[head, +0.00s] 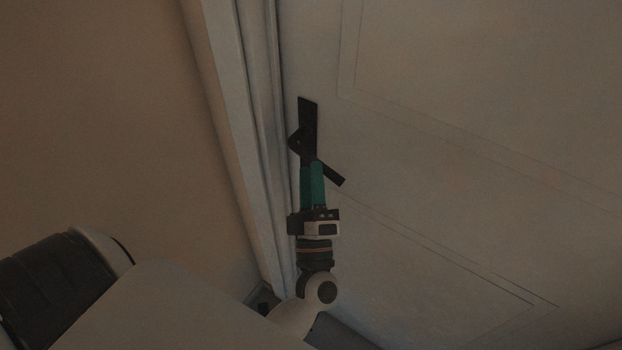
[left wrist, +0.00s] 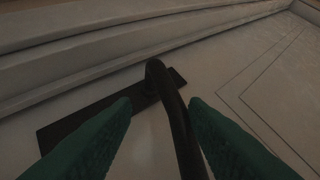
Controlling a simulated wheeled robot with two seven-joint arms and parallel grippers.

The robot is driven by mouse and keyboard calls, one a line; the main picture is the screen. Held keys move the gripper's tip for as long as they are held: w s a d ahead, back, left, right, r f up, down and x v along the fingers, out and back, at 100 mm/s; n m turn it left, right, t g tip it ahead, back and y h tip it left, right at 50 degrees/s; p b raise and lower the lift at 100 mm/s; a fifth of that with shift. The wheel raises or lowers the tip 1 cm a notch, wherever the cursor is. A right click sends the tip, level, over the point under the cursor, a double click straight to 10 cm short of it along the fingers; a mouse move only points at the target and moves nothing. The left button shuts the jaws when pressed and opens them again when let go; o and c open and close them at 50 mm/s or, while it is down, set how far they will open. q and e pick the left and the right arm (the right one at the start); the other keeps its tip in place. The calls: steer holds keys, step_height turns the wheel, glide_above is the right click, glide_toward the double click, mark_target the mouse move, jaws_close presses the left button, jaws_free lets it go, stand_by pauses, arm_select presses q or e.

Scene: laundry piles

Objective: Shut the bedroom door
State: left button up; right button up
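The pale panelled door (head: 440,170) fills the right of the head view and lies close along its frame (head: 222,90). I cannot make out a clear gap between them. A black lever handle (head: 333,175) on a dark plate (head: 308,112) sits near the door's left edge. My left gripper (head: 311,168), with green fingers, is at the handle. In the left wrist view its fingers (left wrist: 158,104) are spread, with the curved handle (left wrist: 172,112) running between them. Contact with the handle cannot be told. My right gripper is not in view.
A plain brownish wall (head: 100,120) stands left of the door frame. The frame's raised moulding (left wrist: 100,55) runs close beside the handle plate in the left wrist view. The door's surface right of the handle is clear.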

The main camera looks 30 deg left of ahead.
arm_select(q)
steer(key=shift+f, duration=0.1)
steer(key=b+v, duration=0.2)
steer(key=v, duration=0.5)
steer(key=shift+s, duration=0.2)
steer(key=shift+d+f, duration=0.1)
steer(key=shift+d, duration=0.05)
